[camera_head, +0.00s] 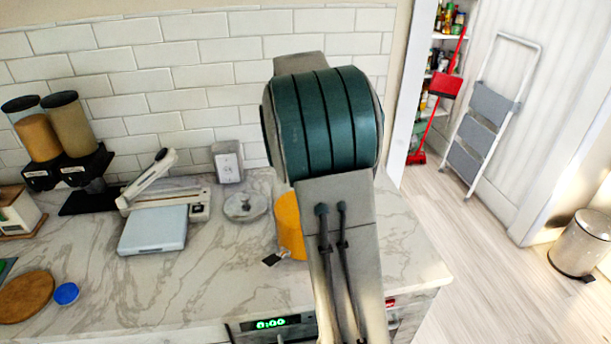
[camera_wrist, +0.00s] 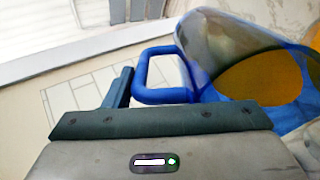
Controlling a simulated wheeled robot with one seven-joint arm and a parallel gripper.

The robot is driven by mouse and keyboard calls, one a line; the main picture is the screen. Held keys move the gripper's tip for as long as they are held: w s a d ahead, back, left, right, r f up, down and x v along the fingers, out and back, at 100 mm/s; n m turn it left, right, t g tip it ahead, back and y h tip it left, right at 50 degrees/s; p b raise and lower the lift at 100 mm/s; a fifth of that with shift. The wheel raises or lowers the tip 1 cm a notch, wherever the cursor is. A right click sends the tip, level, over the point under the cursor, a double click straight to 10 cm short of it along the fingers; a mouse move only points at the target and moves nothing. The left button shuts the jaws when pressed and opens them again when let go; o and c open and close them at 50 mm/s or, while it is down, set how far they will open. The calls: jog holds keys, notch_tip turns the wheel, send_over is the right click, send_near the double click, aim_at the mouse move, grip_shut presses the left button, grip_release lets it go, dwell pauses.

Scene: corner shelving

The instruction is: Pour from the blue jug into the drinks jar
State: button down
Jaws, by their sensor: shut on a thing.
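The blue jug (camera_wrist: 225,55) fills the right of the wrist view, tilted in that picture, with a clear body and a blue handle (camera_wrist: 165,95). An orange mass (camera_wrist: 262,85) shows in or through its clear wall; I cannot tell which. My gripper (camera_wrist: 135,85) is shut on the jug's handle, with one dark finger showing beside it. In the head view my arm hides the gripper and the jug. An orange cylinder (camera_head: 288,222) stands on the counter, partly behind my arm, with a small dark piece at its foot; it may be the drinks jar, but I cannot tell.
The marble counter (camera_head: 225,285) holds a blue-grey scale (camera_head: 153,230), a glass lid-like dish (camera_head: 245,204), a grey box (camera_head: 228,162), two dispensers (camera_head: 70,125), a wooden board (camera_head: 25,296) and a blue disc (camera_head: 66,293). A tiled wall (camera_head: 200,60) stands behind.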

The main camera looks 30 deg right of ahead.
jog(key=shift+s+a+r+h+b, duration=0.15)
jog(key=shift+a+r+h+b, duration=0.35)
jog(key=shift+b, duration=0.7)
dwell(0.7)
jog(key=shift+s+a+t+h+b, duration=0.2)
jog(key=shift+a+h+b, duration=0.25)
jog(key=shift+b, duration=0.95)
jog(key=shift+s+a+t+h+b, duration=0.1)
jog(key=shift+a+t+h+b, duration=0.3)
jog(key=shift+b, duration=0.95)
dwell(1.2)
